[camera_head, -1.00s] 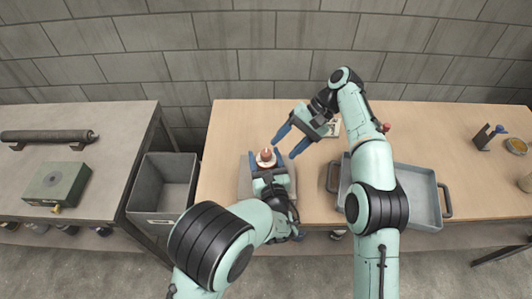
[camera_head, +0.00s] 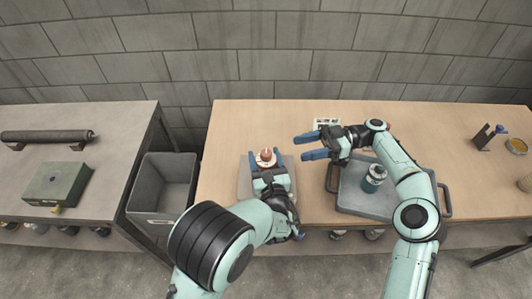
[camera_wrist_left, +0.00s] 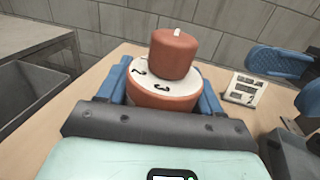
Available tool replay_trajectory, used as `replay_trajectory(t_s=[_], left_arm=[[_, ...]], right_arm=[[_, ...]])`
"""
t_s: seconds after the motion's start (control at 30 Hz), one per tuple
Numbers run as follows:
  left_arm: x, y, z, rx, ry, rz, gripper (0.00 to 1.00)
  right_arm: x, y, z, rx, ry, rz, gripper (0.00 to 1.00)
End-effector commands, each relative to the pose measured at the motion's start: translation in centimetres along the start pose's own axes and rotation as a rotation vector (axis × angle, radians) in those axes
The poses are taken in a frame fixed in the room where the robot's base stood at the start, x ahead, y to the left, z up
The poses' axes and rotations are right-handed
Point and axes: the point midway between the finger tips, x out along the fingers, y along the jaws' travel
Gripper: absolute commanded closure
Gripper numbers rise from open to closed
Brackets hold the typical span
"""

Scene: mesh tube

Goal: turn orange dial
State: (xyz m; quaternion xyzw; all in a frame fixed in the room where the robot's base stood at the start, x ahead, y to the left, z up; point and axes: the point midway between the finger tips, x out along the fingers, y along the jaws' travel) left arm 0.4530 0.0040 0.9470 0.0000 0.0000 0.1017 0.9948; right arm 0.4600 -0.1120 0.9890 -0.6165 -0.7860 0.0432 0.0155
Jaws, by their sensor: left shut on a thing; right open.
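The orange dial (camera_head: 266,154) stands upright on a grey board (camera_head: 246,180) on the wooden table. In the left wrist view the dial (camera_wrist_left: 174,53) is an orange knob with a white pointer mark, above a white numbered ring (camera_wrist_left: 190,78) on a wider orange base (camera_wrist_left: 160,98). My left gripper (camera_head: 268,163) is shut on the dial's base, with blue fingers on both sides. My right gripper (camera_head: 306,147) is open and empty, right of the dial and apart from it, its fingers pointing left.
A grey tray (camera_head: 400,206) at right holds a teal-and-white jar (camera_head: 374,178). A grey bin (camera_head: 165,185) stands left of the table.

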Motion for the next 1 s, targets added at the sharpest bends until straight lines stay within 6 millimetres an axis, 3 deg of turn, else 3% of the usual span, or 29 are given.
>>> replay_trajectory(t_s=[0.23,0.7,1.0], left_arm=[[0.0,0.0,0.0,0.000,0.000,0.000,0.70],[0.0,0.0,0.0,0.000,0.000,0.000,0.70],[0.0,0.0,0.0,0.000,-0.001,0.000,0.70]], right_arm=[[0.6,-0.1,-0.4,-0.091,0.032,0.008,0.45],[9.2,-0.1,-0.6,-0.088,0.029,0.006,0.45],[11.5,0.0,-0.7,-0.087,0.030,0.009,0.45]])
